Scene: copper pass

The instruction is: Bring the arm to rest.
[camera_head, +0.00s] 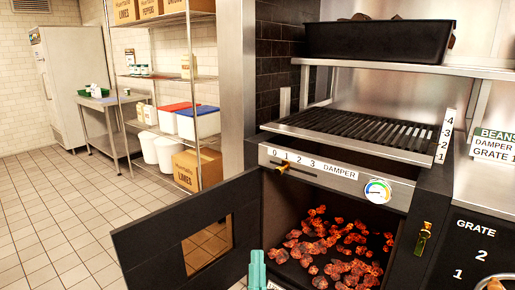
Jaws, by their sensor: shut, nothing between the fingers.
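My gripper (257,268) shows at the bottom edge of the view, a little right of the middle. Its pale teal fingers point up and are shut with nothing between them. The rest of my arm is out of view. The gripper appears in front of the open grill firebox (282,215), near the inner edge of its open black door (160,232). I cannot tell how far it is from either.
Glowing coals (335,247) lie in the firebox, below a damper scale (315,167), a dial (377,190) and a slatted grate (350,125). A black pan (380,42) stands on the upper shelf. The tiled floor (45,225) at left is clear.

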